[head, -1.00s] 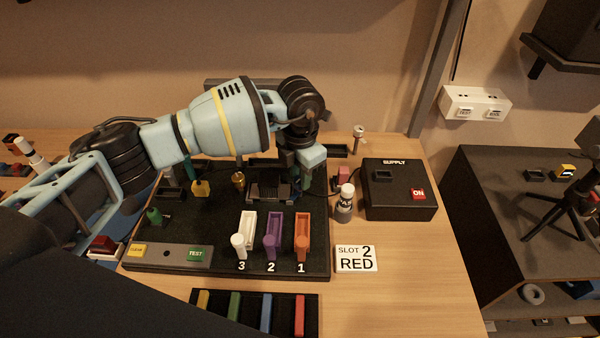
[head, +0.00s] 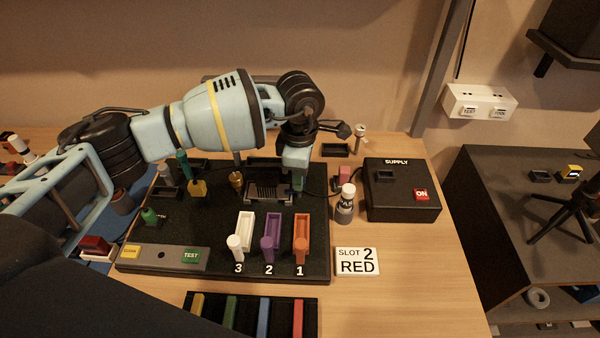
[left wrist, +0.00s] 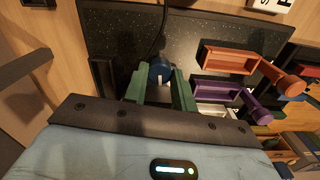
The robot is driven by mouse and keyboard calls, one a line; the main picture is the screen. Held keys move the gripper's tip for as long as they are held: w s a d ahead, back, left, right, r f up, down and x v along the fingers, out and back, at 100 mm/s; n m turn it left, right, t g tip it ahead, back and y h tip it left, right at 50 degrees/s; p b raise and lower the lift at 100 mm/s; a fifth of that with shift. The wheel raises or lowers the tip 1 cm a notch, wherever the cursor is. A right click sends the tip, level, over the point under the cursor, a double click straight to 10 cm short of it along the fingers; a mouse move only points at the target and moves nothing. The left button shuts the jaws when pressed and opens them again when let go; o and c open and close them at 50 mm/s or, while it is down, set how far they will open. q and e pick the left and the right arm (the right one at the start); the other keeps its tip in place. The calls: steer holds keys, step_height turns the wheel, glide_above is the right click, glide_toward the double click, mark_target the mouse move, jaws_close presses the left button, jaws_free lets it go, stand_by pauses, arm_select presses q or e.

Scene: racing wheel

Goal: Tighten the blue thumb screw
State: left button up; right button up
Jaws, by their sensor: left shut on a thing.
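The blue thumb screw (left wrist: 160,72) shows in the left wrist view as a round blue knob with a pale mark, between the green fingers of my left gripper (left wrist: 160,85). The fingers are shut on it. In the head view my left gripper (head: 297,183) points down at the right rear of the black board (head: 210,225), beside a dark ribbed block (head: 268,192). The screw itself is hidden there by the gripper. My right gripper is not in view.
White (head: 245,228), purple (head: 271,235) and orange (head: 301,230) slots stand in front of the gripper. A black supply box (head: 400,205), a small bottle (head: 345,203) and a "SLOT 2 RED" card (head: 357,261) are to the right. Coloured bars lie in a front tray (head: 250,296).

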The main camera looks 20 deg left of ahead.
arm_select(q)
steer(key=shift+r+m, duration=0.1)
steer(key=shift+m, duration=0.4)
steer(key=o, duration=1)
steer(key=shift+r, duration=3.9)
